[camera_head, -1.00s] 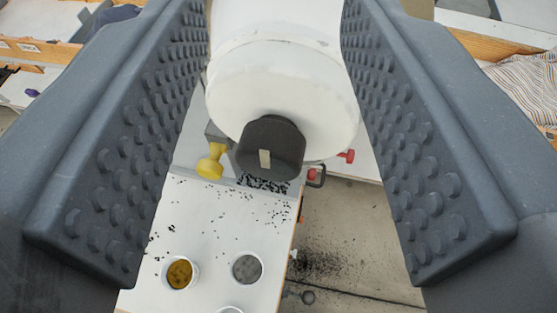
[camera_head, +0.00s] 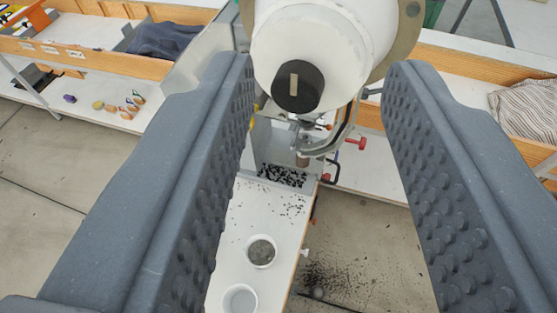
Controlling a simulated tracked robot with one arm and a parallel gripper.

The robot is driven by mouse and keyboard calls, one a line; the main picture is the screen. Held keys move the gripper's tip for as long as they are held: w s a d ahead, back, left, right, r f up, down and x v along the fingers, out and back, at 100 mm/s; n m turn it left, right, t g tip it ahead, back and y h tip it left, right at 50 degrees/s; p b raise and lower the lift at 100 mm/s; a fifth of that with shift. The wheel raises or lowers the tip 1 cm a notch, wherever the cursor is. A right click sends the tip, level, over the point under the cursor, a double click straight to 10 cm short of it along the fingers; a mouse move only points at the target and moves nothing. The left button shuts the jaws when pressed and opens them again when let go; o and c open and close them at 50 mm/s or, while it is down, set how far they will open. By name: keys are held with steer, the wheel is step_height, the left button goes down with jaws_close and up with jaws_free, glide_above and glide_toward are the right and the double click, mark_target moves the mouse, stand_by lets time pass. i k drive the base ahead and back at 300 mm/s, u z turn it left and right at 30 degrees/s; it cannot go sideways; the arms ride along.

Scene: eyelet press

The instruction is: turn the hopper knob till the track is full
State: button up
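The hopper (camera_head: 318,45) is a large white drum at the top centre of the view. Its knob (camera_head: 297,86) is a black round cap with a pale stripe standing about upright on its face. My gripper (camera_head: 320,75) is open, with one dark studded finger on each side of the hopper and knob. Neither finger visibly touches the knob. Below the hopper a curved metal track (camera_head: 338,136) runs down towards the press (camera_head: 303,150). I cannot tell how full the track is.
A white bench (camera_head: 262,214) below holds scattered black bits and cups (camera_head: 261,252). A red handle (camera_head: 355,143) sticks out right of the press. More black bits lie on the floor (camera_head: 325,277). Wooden-edged benches stand behind, with a striped cloth (camera_head: 525,110) at right.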

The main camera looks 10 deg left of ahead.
mark_target(297, 88)
steer(key=k, duration=1.35)
steer(key=z, duration=0.3)
steer(key=i, duration=1)
steer(key=z, duration=0.1)
